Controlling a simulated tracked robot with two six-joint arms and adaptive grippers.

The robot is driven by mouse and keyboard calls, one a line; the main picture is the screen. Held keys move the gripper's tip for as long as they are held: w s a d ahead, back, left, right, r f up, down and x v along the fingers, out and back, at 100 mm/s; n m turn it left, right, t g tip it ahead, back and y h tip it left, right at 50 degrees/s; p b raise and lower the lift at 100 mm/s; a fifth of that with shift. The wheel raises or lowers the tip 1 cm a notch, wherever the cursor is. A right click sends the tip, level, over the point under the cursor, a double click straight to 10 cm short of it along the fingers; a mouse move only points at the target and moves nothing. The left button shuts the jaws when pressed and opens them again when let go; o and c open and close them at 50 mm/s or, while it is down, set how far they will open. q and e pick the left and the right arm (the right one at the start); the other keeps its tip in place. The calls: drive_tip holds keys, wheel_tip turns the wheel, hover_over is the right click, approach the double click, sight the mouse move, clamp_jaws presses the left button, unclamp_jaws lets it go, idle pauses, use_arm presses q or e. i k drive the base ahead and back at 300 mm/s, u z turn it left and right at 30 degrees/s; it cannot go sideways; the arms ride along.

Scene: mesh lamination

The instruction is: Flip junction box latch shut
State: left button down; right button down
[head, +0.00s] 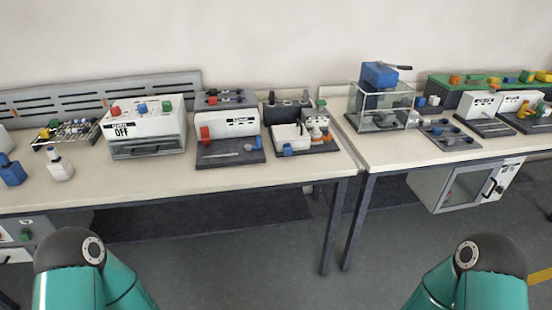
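I cannot tell for sure which item is the junction box, and no latch can be made out at this size. One candidate is a small white box (291,139) with a blue knob, near the right end of the left bench. Beside it on the left is a white unit (231,124) with a red block, on a dark base. Further left is a larger white machine (145,123) marked OFF, with knobs on top. Only the teal and dark links of my two arms show at the bottom edge. Neither gripper is in view.
The left bench (185,182) and right bench (385,147) have a narrow gap between them. A glass tank (383,107) with a blue device stands on the right bench. Bottles (60,168) stand at the far left. A white cabinet (462,184) sits under the right bench. Floor ahead is clear.

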sight(288, 151)
drive_tip(key=u, duration=0.3)
drive_tip(key=i, duration=1.15)
drive_tip(key=u, duration=0.05)
